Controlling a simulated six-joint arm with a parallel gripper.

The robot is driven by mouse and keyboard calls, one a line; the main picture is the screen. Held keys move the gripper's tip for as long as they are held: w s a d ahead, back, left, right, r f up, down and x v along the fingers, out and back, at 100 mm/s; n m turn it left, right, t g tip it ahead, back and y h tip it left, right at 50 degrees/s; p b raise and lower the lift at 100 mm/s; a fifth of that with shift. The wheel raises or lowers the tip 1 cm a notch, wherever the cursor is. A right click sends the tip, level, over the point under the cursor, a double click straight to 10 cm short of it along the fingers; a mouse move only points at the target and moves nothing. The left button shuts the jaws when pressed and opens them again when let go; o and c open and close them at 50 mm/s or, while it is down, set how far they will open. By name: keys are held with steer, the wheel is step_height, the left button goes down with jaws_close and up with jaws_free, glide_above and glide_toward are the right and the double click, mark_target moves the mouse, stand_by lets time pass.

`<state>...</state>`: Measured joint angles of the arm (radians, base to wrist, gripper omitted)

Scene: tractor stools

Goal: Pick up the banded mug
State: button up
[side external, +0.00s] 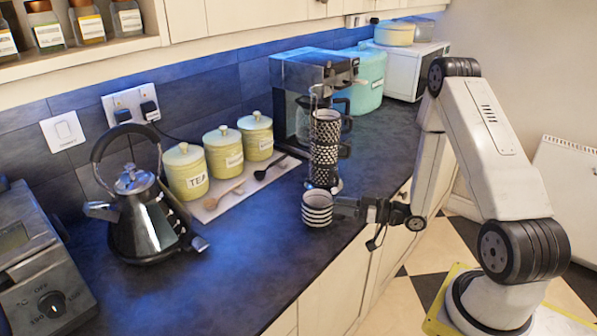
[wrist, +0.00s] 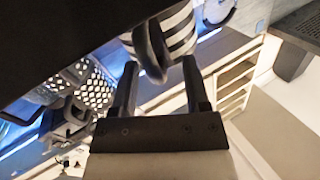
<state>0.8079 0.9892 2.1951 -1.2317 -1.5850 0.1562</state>
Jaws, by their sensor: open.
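The banded mug (side external: 317,211), white with dark horizontal stripes, appears upright near the front edge of the dark counter. My gripper (side external: 343,208) is right beside it, on its right side. In the wrist view the banded mug (wrist: 176,32) is at the top, partly cut off by the dark shape above. Its dark handle (wrist: 148,52) reaches between the tips of my open gripper (wrist: 158,68). I cannot tell whether a finger touches the handle.
A rack of stacked patterned mugs (side external: 325,150) stands just behind the banded mug. A coffee machine (side external: 300,88), yellow canisters (side external: 222,153) and a kettle (side external: 140,215) are farther back or left. The counter (side external: 245,250) is clear to the mug's left.

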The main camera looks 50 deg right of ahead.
jaws_close()
stand_by(1.4)
